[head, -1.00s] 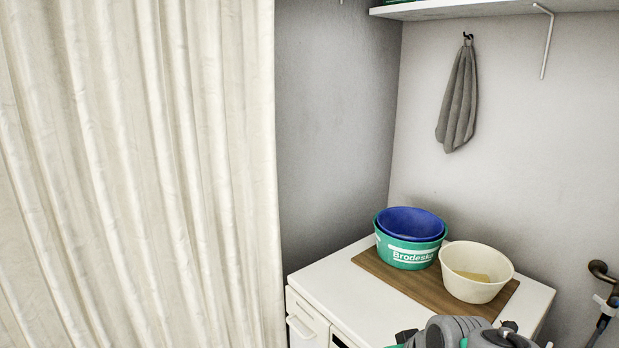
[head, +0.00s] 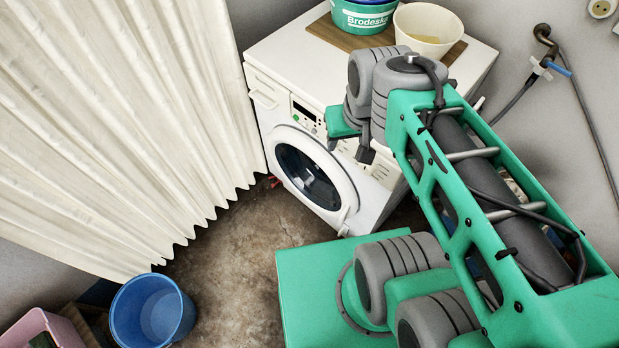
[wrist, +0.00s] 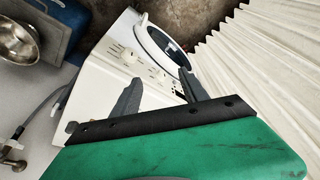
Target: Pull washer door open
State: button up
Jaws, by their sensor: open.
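The white washer (head: 272,62) stands against the back wall in the head view, with its control panel facing front. Its round door (head: 310,172) has a white rim and dark glass. It looks shut or nearly so. The door also shows at the top of the wrist view (wrist: 165,48), beyond the fingers. My gripper (wrist: 158,92) is open and empty, its two dark fingers apart in front of the washer's panel. The fingertips seem clear of the door. In the head view my arm hides the washer's right side and most of the gripper.
A green tub (head: 362,14) and a cream bowl (head: 428,28) stand on a wooden board on the washer. A cream curtain (head: 110,130) hangs close on the left. A blue bucket (head: 152,310) stands at lower left. The floor (head: 235,255) before the washer is bare.

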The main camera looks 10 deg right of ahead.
aim_at(311, 172)
jog(key=z, duration=1.55)
jog(key=k, duration=1.55)
jog(key=u, duration=1.45)
jog(key=i, duration=0.5)
jog(key=u, duration=0.1)
